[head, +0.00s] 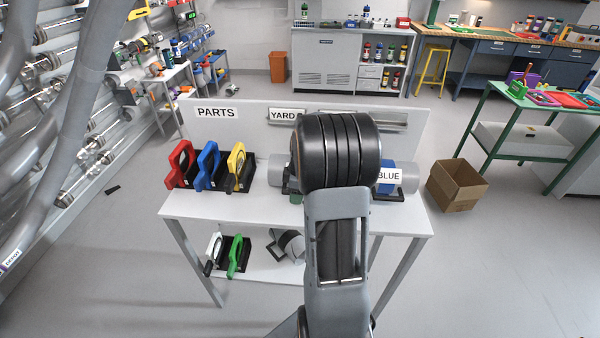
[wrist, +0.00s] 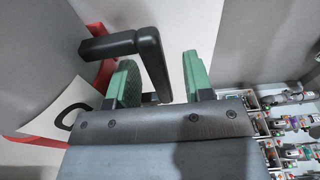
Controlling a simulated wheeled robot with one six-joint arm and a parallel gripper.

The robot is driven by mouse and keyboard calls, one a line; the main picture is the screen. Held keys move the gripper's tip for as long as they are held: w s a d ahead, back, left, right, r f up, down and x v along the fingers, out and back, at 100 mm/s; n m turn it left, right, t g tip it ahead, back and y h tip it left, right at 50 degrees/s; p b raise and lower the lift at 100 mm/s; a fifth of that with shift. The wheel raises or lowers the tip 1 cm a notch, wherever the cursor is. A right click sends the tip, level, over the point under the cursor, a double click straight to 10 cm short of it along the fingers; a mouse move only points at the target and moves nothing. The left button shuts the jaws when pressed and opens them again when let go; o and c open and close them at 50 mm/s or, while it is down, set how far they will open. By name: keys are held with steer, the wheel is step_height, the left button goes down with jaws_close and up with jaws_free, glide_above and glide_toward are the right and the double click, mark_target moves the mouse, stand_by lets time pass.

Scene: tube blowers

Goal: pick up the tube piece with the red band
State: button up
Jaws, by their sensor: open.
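In the wrist view a grey tube piece (wrist: 40,60) fills the left side. A red band (wrist: 104,74) and a white label, only partly in view, are on it. Its black handle (wrist: 152,55) stands out to the right. My gripper (wrist: 162,80) is open, with green-padded fingers. One leg of the handle shows between the two fingers; I see no clear contact. In the head view my arm hides my gripper and the middle of the white table (head: 250,203). A grey tube end (head: 277,167) shows left of my arm; its band is hidden.
A tube piece labelled BLUE (head: 410,176) lies right of my arm. Red (head: 180,164), blue (head: 207,166) and yellow (head: 236,166) handled parts stand at the table's left. White and green parts (head: 236,254) sit on the lower shelf. A cardboard box (head: 457,187) is on the floor.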

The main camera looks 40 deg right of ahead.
jaws_close()
steer(key=shift+r, duration=0.15)
stand_by(0.4)
